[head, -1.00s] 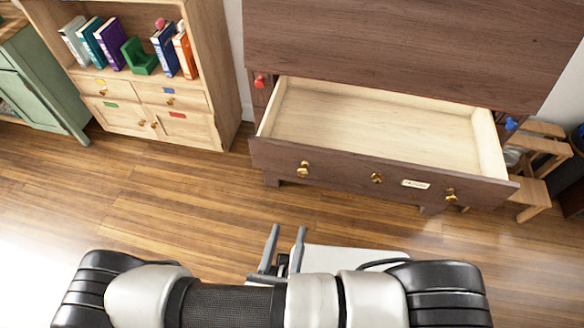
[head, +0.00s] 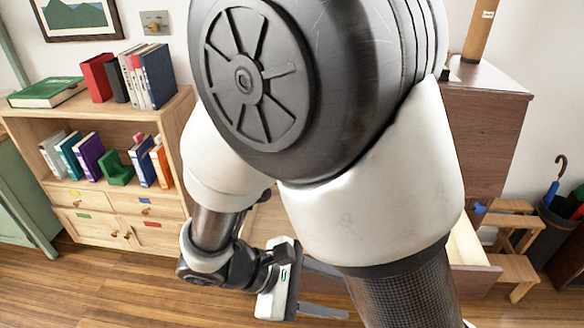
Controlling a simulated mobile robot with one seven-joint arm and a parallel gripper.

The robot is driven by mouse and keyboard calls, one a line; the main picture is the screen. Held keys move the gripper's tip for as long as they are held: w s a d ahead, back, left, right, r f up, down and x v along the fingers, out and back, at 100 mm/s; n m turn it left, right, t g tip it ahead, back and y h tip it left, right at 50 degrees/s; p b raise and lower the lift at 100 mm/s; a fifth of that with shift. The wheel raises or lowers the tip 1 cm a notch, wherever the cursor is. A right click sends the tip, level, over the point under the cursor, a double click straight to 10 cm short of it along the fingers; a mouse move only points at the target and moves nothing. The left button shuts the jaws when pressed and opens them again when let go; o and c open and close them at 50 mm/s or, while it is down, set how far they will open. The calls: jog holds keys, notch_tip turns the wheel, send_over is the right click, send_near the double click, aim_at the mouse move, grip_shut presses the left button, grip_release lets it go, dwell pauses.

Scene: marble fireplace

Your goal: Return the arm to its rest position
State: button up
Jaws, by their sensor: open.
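My arm fills the middle of the head view, with its large links close to the camera. My gripper (head: 335,290) is low in the picture, its two grey fingers pointing right and spread apart with nothing seen between them. One finger is partly covered by my arm. Behind the arm, the dark wooden dresser (head: 485,125) is mostly hidden. Its pulled-out drawer (head: 470,245) shows only in part, at the right of my arm. I cannot tell whether the gripper touches the drawer.
A light wooden bookshelf (head: 165,120) with books stands on the left, by a green cabinet (head: 22,210). A wooden step stool (head: 515,250) and an umbrella stand (head: 555,235) are on the right. Wooden floor (head: 120,290) is clear at the lower left.

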jog(key=d+r+m+t+y+p, duration=0.2)
jog(key=r+m+y+p, duration=0.3)
jog(key=r+p, duration=0.6)
jog(key=d+r+m+t+y+p, duration=0.2)
jog(key=r+m+p, duration=0.7)
jog(key=r, duration=1.9)
jog(key=d+y+p, duration=0.2)
jog(key=y, duration=0.1)
jog(key=shift+d+r+m+y, duration=0.2)
jog(key=shift+r+m+y, duration=0.05)
jog(key=shift+m+y, duration=0.05)
jog(key=shift+o, duration=0.3)
